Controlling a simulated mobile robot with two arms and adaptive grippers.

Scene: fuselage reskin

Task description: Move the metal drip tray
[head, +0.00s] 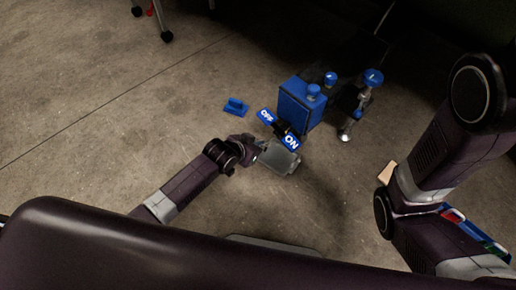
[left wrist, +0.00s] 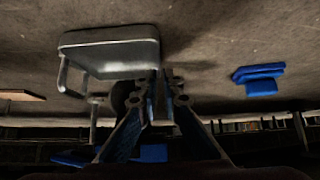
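The metal drip tray (head: 280,158) is a grey, shallow, rounded rectangle with a wire handle on its far side in the head view. It fills the upper left of the left wrist view (left wrist: 110,52), with the free handle at its left.
A blue container (head: 300,104) stands beyond the tray, with an ON/OFF sign (head: 290,141) by it. A blue-topped metal stand (head: 371,78) is to its right. A small blue block (head: 236,106) lies left.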

